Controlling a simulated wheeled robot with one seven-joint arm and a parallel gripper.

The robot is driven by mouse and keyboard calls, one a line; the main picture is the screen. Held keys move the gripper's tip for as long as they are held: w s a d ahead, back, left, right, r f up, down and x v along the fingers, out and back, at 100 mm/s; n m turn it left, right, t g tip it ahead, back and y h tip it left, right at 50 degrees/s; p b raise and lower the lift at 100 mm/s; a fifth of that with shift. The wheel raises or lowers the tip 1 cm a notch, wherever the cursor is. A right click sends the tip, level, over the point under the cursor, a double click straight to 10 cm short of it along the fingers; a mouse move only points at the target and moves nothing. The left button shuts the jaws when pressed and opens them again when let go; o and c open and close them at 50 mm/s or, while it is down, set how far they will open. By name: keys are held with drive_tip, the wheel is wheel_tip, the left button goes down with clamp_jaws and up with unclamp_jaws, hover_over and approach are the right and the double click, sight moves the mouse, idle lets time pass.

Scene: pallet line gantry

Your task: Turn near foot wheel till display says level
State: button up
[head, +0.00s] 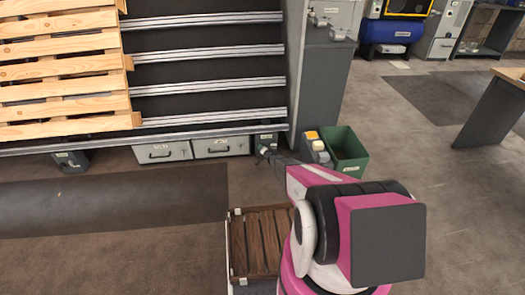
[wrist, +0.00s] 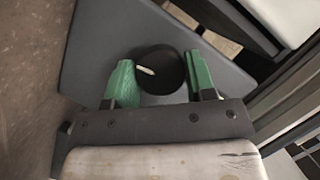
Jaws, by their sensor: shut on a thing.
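The foot wheel (wrist: 160,67) is a round black knob with a short white mark, seen in the wrist view on a grey plate (wrist: 90,60). My gripper (wrist: 159,62) has its green fingers on either side of the wheel, shut on it. In the head view my gripper (head: 266,152) is low at the foot of the grey post (head: 325,85), and the wheel cannot be made out there. I cannot make out a level display in either view.
A green bin (head: 347,155) and a small grey unit with yellow parts (head: 315,143) stand right of my gripper. Grey drawers (head: 220,146) sit under the rails to the left. Floor at right is open.

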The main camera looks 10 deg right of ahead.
drive_tip(key=m+t+y, duration=0.1)
drive_tip(key=m, duration=0.2)
drive_tip(key=m+t, duration=0.1)
drive_tip(key=m, duration=0.3)
drive_tip(key=m+t+y, duration=0.1)
drive_tip(key=m, duration=0.2)
drive_tip(key=shift+f+t+y, duration=0.2)
drive_tip(key=shift+t+y, duration=0.1)
drive_tip(key=shift+t, duration=0.1)
drive_tip(key=shift+d+m, duration=0.1)
drive_tip(key=shift+m, duration=0.3)
drive_tip(key=o, duration=0.9)
drive_tip(key=shift+o, duration=0.2)
